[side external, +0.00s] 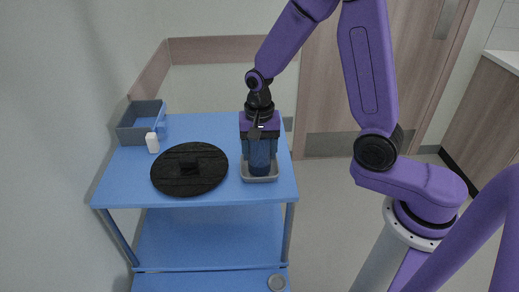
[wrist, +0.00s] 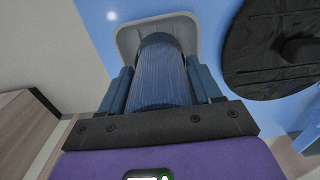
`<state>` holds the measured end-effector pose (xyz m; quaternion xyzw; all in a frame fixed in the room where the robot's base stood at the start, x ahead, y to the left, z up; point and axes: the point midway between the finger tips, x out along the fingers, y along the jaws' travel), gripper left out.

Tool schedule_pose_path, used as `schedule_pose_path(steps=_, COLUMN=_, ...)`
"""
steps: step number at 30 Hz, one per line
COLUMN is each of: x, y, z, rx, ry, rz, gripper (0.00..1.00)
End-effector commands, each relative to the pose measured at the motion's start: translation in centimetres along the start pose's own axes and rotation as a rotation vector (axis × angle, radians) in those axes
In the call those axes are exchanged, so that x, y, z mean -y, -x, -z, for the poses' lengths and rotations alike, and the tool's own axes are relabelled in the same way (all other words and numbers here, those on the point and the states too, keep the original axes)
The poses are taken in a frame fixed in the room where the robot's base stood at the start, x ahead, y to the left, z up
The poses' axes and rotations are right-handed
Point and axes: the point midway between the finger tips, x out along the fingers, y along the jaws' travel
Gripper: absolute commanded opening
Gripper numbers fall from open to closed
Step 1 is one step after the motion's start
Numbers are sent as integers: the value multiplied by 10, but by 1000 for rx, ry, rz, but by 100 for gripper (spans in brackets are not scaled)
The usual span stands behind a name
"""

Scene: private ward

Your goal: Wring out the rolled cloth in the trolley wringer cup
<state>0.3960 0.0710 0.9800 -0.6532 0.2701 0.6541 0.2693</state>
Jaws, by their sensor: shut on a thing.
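My gripper (side external: 260,150) is shut on the rolled cloth (wrist: 160,78), a dark blue ribbed upright roll between the two fingers. The cloth also shows in the side external view (side external: 260,155). Its lower end is in or just over a grey wringer cup (side external: 259,179) at the right side of the blue trolley. The cup also shows in the wrist view (wrist: 127,42), its rim around the far end of the roll. I cannot tell how deep the cloth sits or whether it touches the cup's floor.
The trolley top (side external: 225,192) is blue. A black round disc (side external: 207,165) with a square centre lies left of the cup. A small white bottle (side external: 152,143) and a grey-blue open bin (side external: 131,132) stand at the far left.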

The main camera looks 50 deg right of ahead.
Motion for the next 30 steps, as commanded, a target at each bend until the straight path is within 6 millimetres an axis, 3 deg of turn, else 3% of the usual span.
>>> schedule_pose_path(steps=16, x=1, y=50, z=1, rx=-3, ry=-3, rz=4, gripper=0)
schedule_pose_path(steps=30, x=1, y=58, z=1, rx=-3, ry=-3, rz=3, gripper=0)
